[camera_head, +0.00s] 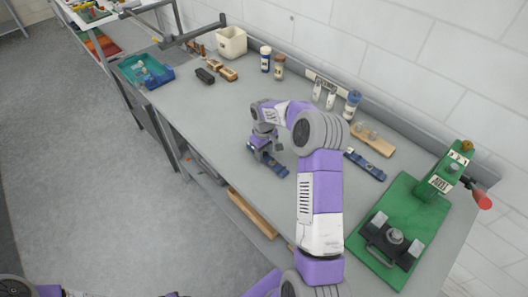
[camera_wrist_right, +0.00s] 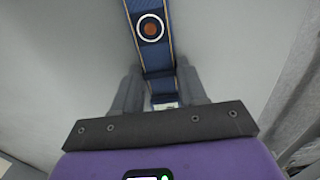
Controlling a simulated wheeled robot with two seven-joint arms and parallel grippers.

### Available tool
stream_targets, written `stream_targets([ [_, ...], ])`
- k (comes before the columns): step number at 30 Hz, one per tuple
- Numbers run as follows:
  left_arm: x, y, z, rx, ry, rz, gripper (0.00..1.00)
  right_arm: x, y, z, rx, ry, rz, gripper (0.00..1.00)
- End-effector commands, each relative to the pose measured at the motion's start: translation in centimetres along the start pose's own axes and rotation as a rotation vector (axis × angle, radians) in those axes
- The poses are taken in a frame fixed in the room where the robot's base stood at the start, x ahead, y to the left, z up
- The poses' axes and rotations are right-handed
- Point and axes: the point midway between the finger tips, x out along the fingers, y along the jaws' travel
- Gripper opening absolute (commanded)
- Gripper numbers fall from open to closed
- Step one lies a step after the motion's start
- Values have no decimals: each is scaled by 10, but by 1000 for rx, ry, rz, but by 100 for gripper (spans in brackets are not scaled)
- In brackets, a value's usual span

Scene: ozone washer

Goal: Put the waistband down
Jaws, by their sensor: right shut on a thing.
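The waistband is a dark blue strip with tan edges and a round white-ringed brown badge (camera_wrist_right: 150,28). It runs up through the wrist view from between the fingers. My right gripper (camera_wrist_right: 159,85) is shut on the waistband, with one grey finger on each side. In the head view, the right gripper (camera_head: 262,144) is low over the middle of the grey bench, and the waistband (camera_head: 276,168) shows beside it. I cannot tell whether the band touches the bench top. Only parts of my left arm show at the bottom left; its gripper is not visible.
A second blue strip (camera_head: 366,165) lies right of my arm, near a wooden holder (camera_head: 373,140). A green press (camera_head: 400,225) stands at the right end. Bottles (camera_head: 272,62), a white bin (camera_head: 231,41) and a teal tray (camera_head: 145,70) stand farther back. Bench left of the gripper is clear.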

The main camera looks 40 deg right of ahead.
Motion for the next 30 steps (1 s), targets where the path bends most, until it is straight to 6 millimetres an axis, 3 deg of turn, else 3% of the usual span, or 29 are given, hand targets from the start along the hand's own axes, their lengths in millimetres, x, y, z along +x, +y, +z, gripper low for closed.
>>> stream_targets([
  [2,2,-1,0,0,0,0,38,3,0,0,0,0,0,9],
  [3,2,-1,0,0,0,0,38,4,0,0,0,-1,0,43],
  [8,2,-1,0,0,0,0,38,3,0,0,0,-1,0,67],
  [20,-1,0,0,0,0,0,38,-7,0,0,0,2,2,67],
  [30,-8,3,0,0,0,0,38,-77,0,-1,0,4,3,67],
])
